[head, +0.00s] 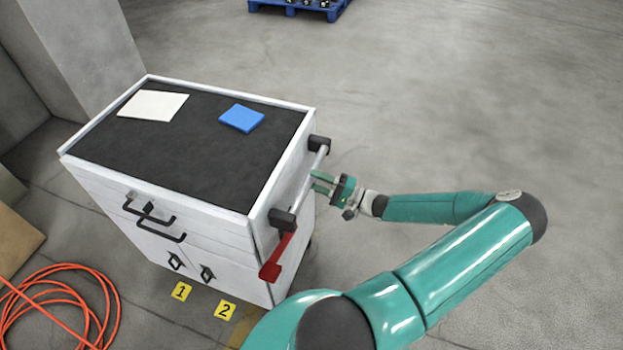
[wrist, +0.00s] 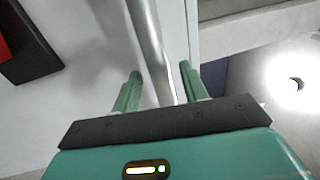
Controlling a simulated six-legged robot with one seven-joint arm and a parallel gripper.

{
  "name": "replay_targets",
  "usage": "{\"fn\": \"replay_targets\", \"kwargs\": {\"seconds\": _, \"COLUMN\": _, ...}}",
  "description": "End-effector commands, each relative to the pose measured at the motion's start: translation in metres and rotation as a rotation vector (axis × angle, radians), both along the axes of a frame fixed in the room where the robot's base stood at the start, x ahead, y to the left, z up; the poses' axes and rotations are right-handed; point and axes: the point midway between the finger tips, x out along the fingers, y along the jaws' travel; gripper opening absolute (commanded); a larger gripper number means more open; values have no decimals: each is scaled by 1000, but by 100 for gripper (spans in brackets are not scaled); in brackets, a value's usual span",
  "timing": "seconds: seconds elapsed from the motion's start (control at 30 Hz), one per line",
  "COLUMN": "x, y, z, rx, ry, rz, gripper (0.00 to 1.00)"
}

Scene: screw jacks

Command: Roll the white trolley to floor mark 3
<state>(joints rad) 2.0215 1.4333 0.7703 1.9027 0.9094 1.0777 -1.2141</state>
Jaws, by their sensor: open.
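The white trolley (head: 190,222) stands at left in the head view, with a dark top, drawers and black pulls. Its metal handle bar (head: 308,180) runs between two black brackets on its right end. My gripper (head: 320,181) is open at this bar. In the wrist view the bar (wrist: 150,45) passes between my two open fingers (wrist: 160,75), which are not closed on it. A red lever (head: 276,258) hangs by the near bracket. Yellow floor marks 1 (head: 180,291) and 2 (head: 225,310) lie along the trolley's near side. No mark 3 is visible.
A white sheet (head: 152,104) and a blue pad (head: 242,118) lie on the trolley top. An orange hose (head: 60,300) is coiled at lower left. A grey pillar (head: 75,55) stands behind the trolley. A blue pallet (head: 300,10) is far back. The floor at right is clear.

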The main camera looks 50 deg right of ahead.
Motion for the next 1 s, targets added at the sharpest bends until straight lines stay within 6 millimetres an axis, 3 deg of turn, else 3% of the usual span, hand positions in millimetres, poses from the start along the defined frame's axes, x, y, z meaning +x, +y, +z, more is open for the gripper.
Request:
{"fn": "replay_targets", "kwargs": {"seconds": 0.3, "x": -65, "y": -24, "z": -14, "rx": -2, "ry": 2, "rz": -3, "gripper": 44}}
{"fn": "replay_targets", "kwargs": {"seconds": 0.5, "x": -96, "y": -35, "z": -21, "rx": 0, "ry": 2, "rz": -2, "gripper": 44}}
{"fn": "replay_targets", "kwargs": {"seconds": 0.7, "x": -107, "y": -38, "z": -23, "rx": 1, "ry": 1, "rz": -1, "gripper": 44}}
{"fn": "replay_targets", "kwargs": {"seconds": 1.0, "x": -107, "y": -38, "z": -23, "rx": 1, "ry": 0, "rz": -1, "gripper": 44}}
